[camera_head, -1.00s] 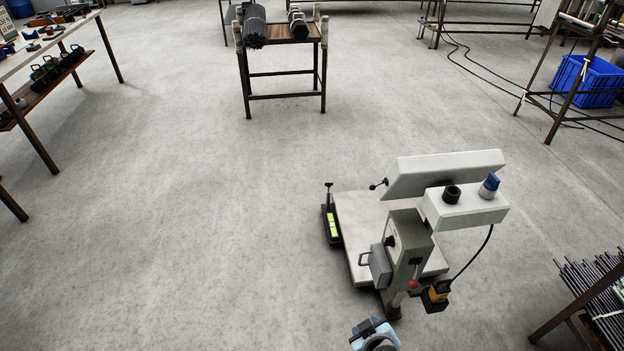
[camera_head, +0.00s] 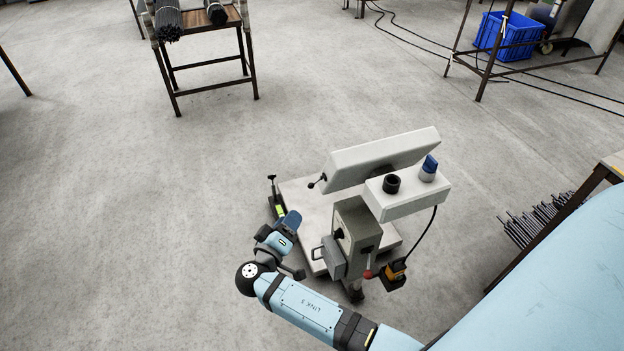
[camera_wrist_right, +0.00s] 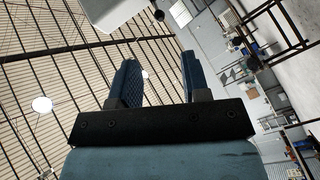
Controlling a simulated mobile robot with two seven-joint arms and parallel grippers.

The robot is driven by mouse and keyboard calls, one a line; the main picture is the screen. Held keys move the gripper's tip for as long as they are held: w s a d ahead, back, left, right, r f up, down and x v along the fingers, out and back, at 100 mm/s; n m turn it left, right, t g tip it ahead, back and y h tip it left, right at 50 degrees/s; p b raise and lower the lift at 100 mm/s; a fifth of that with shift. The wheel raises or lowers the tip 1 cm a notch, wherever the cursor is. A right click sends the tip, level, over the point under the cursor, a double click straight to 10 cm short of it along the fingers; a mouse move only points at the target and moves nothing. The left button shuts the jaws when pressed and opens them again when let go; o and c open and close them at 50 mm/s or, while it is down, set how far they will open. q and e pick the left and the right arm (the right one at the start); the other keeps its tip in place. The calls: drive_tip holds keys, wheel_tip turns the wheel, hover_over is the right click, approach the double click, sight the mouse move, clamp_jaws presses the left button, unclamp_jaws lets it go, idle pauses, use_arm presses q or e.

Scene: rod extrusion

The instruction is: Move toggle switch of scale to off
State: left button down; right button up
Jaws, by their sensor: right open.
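The scale (camera_head: 310,210) stands on the floor at the centre of the head view, with a pale platform, a grey column and a white tilted head. A white box (camera_head: 402,198) beside its head carries a black knob (camera_head: 391,184) and a blue knob (camera_head: 429,168). A red-tipped lever (camera_head: 367,274) is low on the column. I cannot tell which part is the toggle switch. My right gripper (camera_head: 290,221) is left of the column, over the platform's left side. In the right wrist view its two fingers (camera_wrist_right: 159,80) are apart and empty. My left gripper is out of view.
A rack with dark rods (camera_head: 200,40) stands at the back left. A blue crate (camera_head: 505,36) sits under a frame at the back right. The floor left of the scale is clear.

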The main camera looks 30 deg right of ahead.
sight(311, 185)
drive_tip(key=p+x, duration=0.2)
drive_tip(key=x, duration=1)
drive_tip(key=shift+w+d+r, duration=0.1)
drive_tip(key=shift+d+r, duration=0.05)
drive_tip(key=shift+d, duration=0.1)
drive_tip(key=shift+w+d, duration=0.15)
drive_tip(key=shift+d, duration=0.15)
drive_tip(key=shift+c, duration=0.2)
drive_tip(key=c, duration=0.7)
clamp_jaws()
